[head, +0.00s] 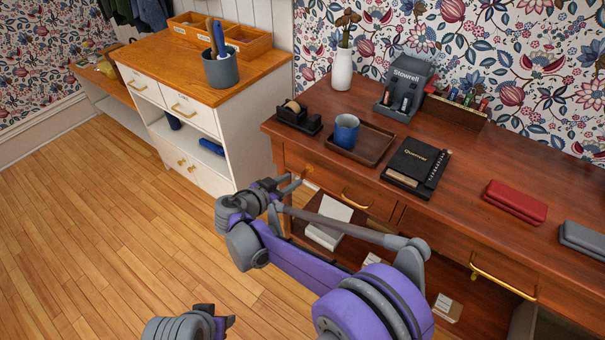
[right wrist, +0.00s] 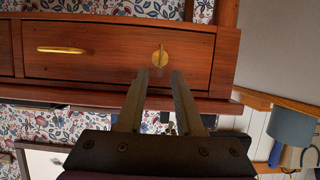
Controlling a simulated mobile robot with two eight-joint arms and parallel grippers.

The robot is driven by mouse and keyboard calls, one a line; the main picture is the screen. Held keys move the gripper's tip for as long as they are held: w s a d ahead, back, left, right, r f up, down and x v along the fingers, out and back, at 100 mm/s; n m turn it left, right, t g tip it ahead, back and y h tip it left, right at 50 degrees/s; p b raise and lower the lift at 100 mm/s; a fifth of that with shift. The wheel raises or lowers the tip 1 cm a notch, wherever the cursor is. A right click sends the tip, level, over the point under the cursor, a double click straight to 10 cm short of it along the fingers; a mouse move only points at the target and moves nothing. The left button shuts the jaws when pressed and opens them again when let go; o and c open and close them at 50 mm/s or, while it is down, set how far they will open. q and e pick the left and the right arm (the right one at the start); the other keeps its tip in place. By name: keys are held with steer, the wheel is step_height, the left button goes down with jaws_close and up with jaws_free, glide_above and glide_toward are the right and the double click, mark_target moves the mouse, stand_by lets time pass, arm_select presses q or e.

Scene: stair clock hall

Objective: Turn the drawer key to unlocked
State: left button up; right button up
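The brass drawer key (right wrist: 160,57) is on the front of the wooden drawer (right wrist: 100,68), right of the drawer's brass handle (right wrist: 62,49) in the right wrist view. Its bow appears upright in that view. The key is also a small golden spot in the head view (head: 308,169). My right gripper (right wrist: 158,74) is open, with its fingers pointing at the key. The key appears between and just beyond the fingertips, with no clear contact. In the head view, my right gripper (head: 291,186) is close to the drawer front. Part of my left arm is at the bottom edge; its fingers are unclear.
The desk top (head: 465,178) overhangs the drawer. A white cabinet (head: 253,140) stands left of the desk. The wooden floor (head: 90,230) is open at left.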

mark_target(302, 174)
steer(key=b+x, duration=0.1)
steer(key=x, duration=0.6)
steer(key=shift+f, duration=0.1)
jaws_close()
